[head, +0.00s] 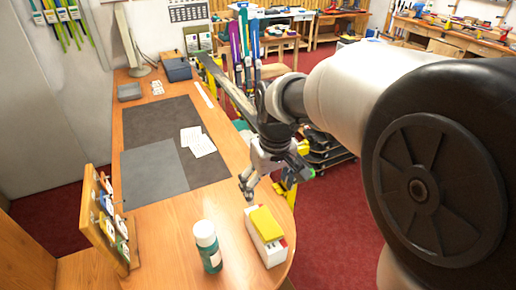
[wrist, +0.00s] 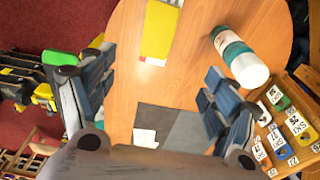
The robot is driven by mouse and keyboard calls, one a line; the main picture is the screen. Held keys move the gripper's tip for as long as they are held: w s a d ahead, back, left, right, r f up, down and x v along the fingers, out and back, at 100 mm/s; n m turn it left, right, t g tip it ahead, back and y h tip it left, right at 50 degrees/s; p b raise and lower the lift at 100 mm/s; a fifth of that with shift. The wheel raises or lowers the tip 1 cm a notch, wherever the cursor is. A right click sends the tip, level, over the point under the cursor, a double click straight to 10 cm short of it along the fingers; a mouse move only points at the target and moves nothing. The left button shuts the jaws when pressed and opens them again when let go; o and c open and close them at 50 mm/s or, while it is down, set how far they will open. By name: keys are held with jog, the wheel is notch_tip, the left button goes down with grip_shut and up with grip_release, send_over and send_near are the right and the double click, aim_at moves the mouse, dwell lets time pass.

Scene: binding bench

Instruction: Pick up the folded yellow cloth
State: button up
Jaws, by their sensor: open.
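The folded yellow cloth (head: 266,223) lies on top of a white and red box (head: 268,251) near the rounded end of the bench. In the wrist view the cloth (wrist: 159,30) is at the top centre, beyond my fingertips. My gripper (head: 275,182) is above the bench, behind the box in the head view, and apart from the cloth.
A teal bottle with a white cap (head: 206,246) stands left of the box. A wooden rack with small labelled items (head: 107,222) stands at the bench's left edge. Grey mats (head: 155,175) with white papers (head: 198,141) lie further back. Bare wood surrounds the box.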

jog(key=b, duration=0.2)
send_over(265, 222)
jog(key=f, duration=1.1)
jog(key=shift+s+f, duration=0.2)
jog(key=shift+s, duration=0.05)
notch_tip(265, 222, down, 5)
jog(key=shift+w+f+b, duration=0.1)
jog(key=shift+w+b, duration=0.05)
jog(key=shift+b, duration=0.65)
jog(key=shift+c, duration=0.6)
jog(key=c, duration=0.9)
